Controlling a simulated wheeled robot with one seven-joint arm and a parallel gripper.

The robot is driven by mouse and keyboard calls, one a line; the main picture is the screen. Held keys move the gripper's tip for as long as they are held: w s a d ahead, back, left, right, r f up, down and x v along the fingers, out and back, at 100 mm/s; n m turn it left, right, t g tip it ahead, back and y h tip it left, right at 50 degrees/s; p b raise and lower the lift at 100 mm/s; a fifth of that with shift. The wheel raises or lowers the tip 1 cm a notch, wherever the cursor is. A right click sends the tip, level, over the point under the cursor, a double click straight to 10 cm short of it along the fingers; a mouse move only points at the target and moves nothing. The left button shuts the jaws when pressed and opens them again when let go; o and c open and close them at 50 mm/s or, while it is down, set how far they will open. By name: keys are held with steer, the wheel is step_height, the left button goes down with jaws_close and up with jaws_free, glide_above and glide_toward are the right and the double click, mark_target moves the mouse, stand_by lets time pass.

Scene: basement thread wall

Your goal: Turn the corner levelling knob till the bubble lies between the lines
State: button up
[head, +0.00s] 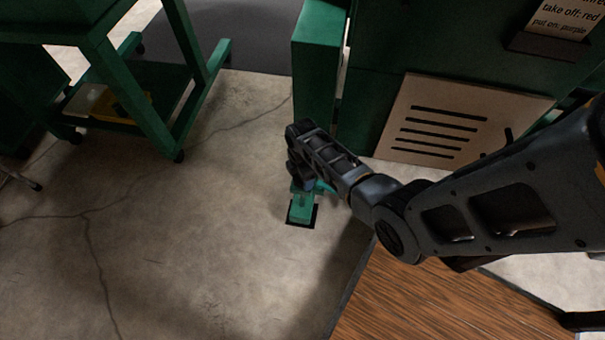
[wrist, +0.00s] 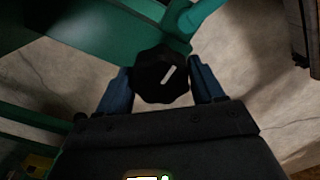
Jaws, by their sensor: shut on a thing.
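The levelling knob (wrist: 161,77) is black and many-sided, with a white pointer line slanting up to the right, in the middle of the wrist view. My gripper (wrist: 162,86) has one blue finger on each side of it and is shut on it. In the head view my gripper (head: 302,180) points down over the green foot (head: 301,212) at the corner of the green machine (head: 316,75); there the knob is hidden behind it. I cannot make out the level's bubble or lines in either view.
A green wheeled cart (head: 150,115) stands at the left. A beige slotted panel (head: 437,120) is on the machine, right of my gripper. A wooden platform (head: 430,300) lies at the lower right. The cracked concrete floor (head: 190,250) at left front is clear.

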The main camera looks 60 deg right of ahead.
steer(key=shift+s+d, duration=0.1)
steer(key=shift+s, duration=0.05)
steer(key=o, duration=1)
